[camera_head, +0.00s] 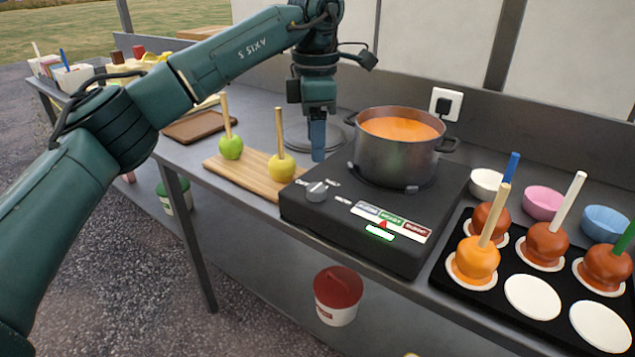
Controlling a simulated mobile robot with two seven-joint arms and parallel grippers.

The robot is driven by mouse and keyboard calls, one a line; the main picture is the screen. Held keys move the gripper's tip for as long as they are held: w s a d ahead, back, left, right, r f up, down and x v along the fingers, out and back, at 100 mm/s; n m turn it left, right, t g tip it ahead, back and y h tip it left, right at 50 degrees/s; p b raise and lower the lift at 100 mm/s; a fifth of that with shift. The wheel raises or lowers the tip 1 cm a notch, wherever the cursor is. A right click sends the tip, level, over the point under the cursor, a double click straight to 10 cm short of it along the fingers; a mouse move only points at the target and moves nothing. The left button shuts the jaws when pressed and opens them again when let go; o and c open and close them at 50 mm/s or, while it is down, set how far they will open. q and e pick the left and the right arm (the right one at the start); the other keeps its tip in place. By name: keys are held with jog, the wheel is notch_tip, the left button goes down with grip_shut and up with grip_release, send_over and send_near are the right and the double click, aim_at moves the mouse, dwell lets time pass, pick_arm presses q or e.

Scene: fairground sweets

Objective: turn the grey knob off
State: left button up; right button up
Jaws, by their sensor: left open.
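The grey knob (317,191) sits on the top left of the black hotplate (300,208), with small white labels around it. A dark pot (385,160) of orange liquid stands on the hotplate. A panel strip (391,220) on the hotplate has grey, green and red fields, with a red pointer near the green one. My left gripper (318,155) points down, open, above and behind the knob, near the hotplate's back left corner. It looks apart from the knob. Its fingers overlap in this view. My right gripper is not in view.
A wooden board (250,183) left of the hotplate holds a green apple (231,147) and a yellow apple (281,167) on sticks. A black tray (447,262) of coated apples stands right. Bowls (543,202) stand behind it. A wall socket (445,104) is behind the pot.

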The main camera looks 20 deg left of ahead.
aim_at(316, 187)
pick_arm(q)
notch_tip(316, 187, down, 9)
jog(key=shift+f, duration=0.1)
jog(key=shift+c, duration=0.4)
jog(key=c, duration=0.9)
